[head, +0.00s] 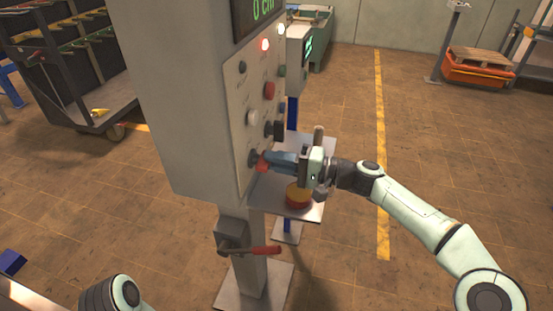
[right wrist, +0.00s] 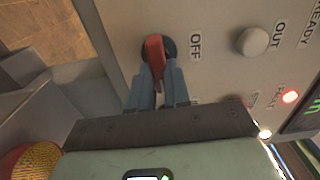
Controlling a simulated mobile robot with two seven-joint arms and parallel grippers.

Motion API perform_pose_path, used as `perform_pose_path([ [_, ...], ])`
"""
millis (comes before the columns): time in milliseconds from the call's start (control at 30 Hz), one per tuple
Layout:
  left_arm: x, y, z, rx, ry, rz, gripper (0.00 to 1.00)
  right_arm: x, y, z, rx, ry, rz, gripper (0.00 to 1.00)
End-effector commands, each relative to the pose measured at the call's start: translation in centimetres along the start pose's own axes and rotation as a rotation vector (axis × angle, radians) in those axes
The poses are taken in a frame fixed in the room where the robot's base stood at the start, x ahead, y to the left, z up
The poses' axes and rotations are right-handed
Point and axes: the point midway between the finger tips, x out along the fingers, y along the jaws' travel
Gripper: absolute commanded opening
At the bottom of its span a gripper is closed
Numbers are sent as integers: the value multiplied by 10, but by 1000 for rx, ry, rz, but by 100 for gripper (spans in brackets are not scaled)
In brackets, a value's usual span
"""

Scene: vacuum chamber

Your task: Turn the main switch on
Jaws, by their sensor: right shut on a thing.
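The main switch is a red handle on a dark round base, low on the panel of the grey cabinet; it shows in the head view (head: 262,162) and the right wrist view (right wrist: 154,48). My right gripper (head: 272,160) comes from the right and is shut on the red handle. In the right wrist view its blue fingers (right wrist: 161,82) lie on both sides of the handle's lower part. The label OFF (right wrist: 195,45) stands beside the switch. My left gripper is out of view; only part of my left arm shows at the bottom left.
A red-handled lever (head: 262,250) sticks out from the post below. Other buttons and a black knob (head: 274,131) sit above the switch.

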Motion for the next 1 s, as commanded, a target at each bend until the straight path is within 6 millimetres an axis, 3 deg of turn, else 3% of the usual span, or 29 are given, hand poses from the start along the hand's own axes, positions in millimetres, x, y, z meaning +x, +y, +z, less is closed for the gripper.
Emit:
perform_pose_path([
  [567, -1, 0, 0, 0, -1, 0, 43, 0, 0, 0, 33, 0, -1, 0],
  [600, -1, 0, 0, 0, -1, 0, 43, 0, 0, 0, 33, 0, -1, 27],
  [667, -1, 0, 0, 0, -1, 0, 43, 0, 0, 0, 32, 0, -1, 43],
  [1000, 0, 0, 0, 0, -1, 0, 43, -3, 0, 0, 30, 1, 0, 43],
])
